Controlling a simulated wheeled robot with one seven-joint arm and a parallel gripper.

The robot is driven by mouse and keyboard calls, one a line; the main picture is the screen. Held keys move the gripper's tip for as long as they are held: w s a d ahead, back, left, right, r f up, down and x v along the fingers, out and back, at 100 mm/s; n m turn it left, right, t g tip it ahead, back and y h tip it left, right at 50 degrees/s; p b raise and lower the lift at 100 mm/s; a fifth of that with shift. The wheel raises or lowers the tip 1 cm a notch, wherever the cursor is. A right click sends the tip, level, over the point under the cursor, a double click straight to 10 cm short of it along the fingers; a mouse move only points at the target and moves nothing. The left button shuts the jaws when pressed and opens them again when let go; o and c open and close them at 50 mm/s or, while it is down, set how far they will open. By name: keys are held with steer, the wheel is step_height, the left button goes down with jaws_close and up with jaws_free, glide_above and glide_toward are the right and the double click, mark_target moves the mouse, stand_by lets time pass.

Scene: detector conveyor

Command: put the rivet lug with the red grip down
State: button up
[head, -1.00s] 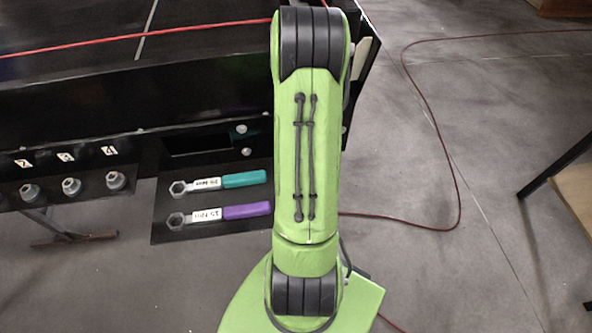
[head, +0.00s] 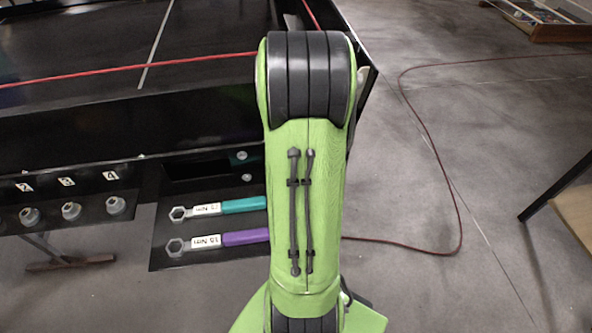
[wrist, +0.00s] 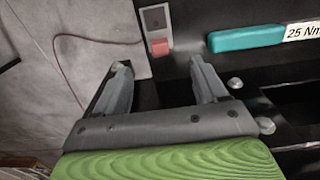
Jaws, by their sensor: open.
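The rivet lug with the red grip (wrist: 158,46) shows in the wrist view as a grey plate with a dark opening and a short red end. It lies on the dark tray surface, near the tray's edge, left of a teal-handled wrench. My gripper (wrist: 158,66) is open, its two fingers spread apart and nothing held between them. The red end lies just beyond the gap between the fingertips, apart from both. In the head view my green arm hides the gripper and the lug.
The tray (head: 160,256) holds a teal-handled wrench (head: 243,204) and a purple-handled wrench (head: 245,237). Numbered hex fittings (head: 71,211) line a ledge to the left. The dark conveyor (head: 75,120) stands behind. A red cable (head: 432,130) crosses the floor at right.

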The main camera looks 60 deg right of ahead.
steer(key=shift+r, duration=1.65)
